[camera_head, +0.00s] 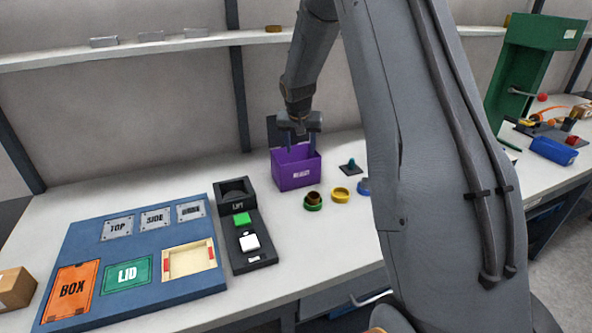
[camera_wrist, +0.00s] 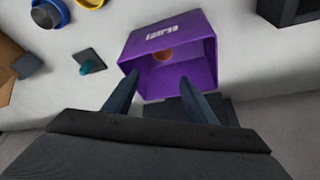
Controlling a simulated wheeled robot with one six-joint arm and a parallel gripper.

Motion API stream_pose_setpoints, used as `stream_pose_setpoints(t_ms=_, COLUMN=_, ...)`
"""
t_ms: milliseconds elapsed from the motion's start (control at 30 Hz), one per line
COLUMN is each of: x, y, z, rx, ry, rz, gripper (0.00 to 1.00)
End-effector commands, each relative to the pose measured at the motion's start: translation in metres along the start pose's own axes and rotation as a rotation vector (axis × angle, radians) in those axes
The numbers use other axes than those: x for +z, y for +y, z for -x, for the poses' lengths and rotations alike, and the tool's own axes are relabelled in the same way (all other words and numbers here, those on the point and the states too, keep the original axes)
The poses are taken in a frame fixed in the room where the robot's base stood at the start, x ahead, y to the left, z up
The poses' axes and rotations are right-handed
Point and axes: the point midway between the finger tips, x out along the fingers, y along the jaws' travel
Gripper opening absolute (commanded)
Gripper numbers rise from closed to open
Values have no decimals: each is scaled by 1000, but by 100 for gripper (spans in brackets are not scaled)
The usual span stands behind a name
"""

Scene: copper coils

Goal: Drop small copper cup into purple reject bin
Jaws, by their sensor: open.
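The purple reject bin (camera_head: 297,173) stands on the table against the back wall, with white lettering on its front. It also shows in the wrist view (camera_wrist: 195,45), its open top facing the camera. A small round copper-coloured thing, seemingly the copper cup (camera_wrist: 163,55), lies inside the bin near its lettered front wall. The bin's front hides it in the head view. My gripper (camera_head: 300,143) is over the bin, pointing down. Its two fingers (camera_wrist: 159,82) are apart with nothing between them, and the copper thing is clear of them.
A brown cup-like piece sits in a green ring (camera_head: 312,206) in front of the bin, beside a yellow ring (camera_head: 341,195) and a blue ring (camera_head: 363,187). A teal-knobbed stand (camera_head: 350,167) is right of the bin. A black button unit (camera_head: 246,235) and blue board (camera_head: 140,262) lie left.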

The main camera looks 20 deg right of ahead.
Motion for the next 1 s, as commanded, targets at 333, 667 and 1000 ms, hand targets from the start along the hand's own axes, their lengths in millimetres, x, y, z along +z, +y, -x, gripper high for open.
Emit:
stream_pose_setpoints(t_ms=333, x=-1, y=0, z=21, rx=-1, ry=3, rz=1, gripper=51)
stream_pose_setpoints(t_ms=667, x=0, y=-1, z=67, rx=0, ry=2, rz=1, gripper=51)
stream_pose_setpoints(t_ms=1000, x=0, y=0, z=78, rx=0, ry=0, rz=0, gripper=51)
